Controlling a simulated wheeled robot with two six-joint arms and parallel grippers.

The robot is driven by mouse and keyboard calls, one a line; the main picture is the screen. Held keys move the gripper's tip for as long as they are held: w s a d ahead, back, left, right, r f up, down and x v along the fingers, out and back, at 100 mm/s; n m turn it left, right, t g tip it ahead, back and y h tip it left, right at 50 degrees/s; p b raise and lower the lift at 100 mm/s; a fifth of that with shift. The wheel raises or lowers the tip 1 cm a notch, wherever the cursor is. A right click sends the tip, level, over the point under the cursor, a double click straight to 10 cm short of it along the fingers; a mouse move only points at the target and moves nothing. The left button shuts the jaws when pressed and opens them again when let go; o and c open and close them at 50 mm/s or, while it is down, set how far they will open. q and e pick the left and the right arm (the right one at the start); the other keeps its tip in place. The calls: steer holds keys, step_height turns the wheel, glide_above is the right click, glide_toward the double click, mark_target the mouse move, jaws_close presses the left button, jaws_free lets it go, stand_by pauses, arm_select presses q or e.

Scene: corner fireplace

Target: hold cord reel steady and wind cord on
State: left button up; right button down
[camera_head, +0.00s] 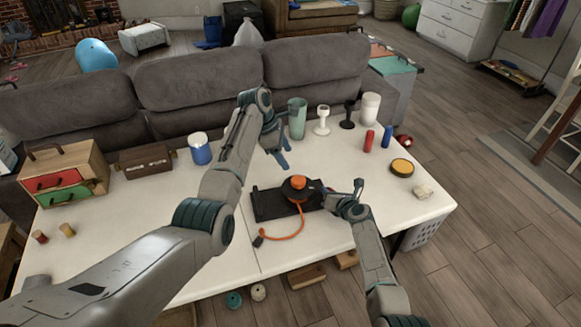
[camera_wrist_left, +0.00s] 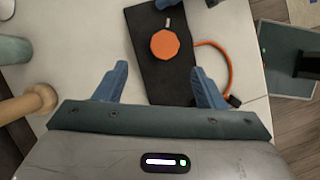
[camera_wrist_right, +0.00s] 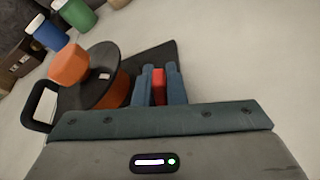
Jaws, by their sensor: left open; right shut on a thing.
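The cord reel (camera_head: 298,188) has an orange knob, a black flange and an orange drum; it sits on a black base (camera_head: 268,206) on the white table. Its orange cord (camera_head: 300,222) curves off the base to a dark plug (camera_head: 259,240) on the table. In the right wrist view the reel (camera_wrist_right: 88,77) is left of my right gripper (camera_wrist_right: 159,72), which is shut on a red piece (camera_wrist_right: 158,88). Whether that piece joins the reel is unclear. My left gripper (camera_head: 279,157) is open and empty, behind the reel; its left wrist view shows the orange knob (camera_wrist_left: 165,44) beyond the fingers.
A green cup (camera_head: 297,118), a white goblet (camera_head: 322,120) and a black one (camera_head: 348,115) stand behind. A blue jar (camera_head: 200,148) and a drawer box (camera_head: 64,174) are at left. A yellow-topped disc (camera_head: 402,167) lies at right.

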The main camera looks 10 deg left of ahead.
mark_target(297, 181)
arm_select(q)
steer(key=s+d+f+n+t, duration=0.1)
steer(key=f, duration=0.1)
steer(key=s+d+f+n+t, duration=0.1)
steer(key=f+n+t, duration=0.1)
steer(key=f, duration=0.1)
steer(key=s+d+f+n+t, duration=0.1)
steer(key=f+n+t, duration=0.1)
steer(key=shift+f+h, duration=0.25)
steer(key=shift+h, duration=0.15)
steer(key=s+a+r+n+t+y, duration=0.1)
steer(key=s+a+r+n+t, duration=0.15)
steer(key=s+n+t, duration=0.55)
steer(key=shift+n+g, duration=0.3)
steer(key=shift+g, duration=0.1)
steer(key=x, duration=0.5)
steer(key=f+x, duration=0.1)
steer(key=x, duration=0.5)
steer(key=shift+f, duration=0.2)
steer(key=c, duration=1)
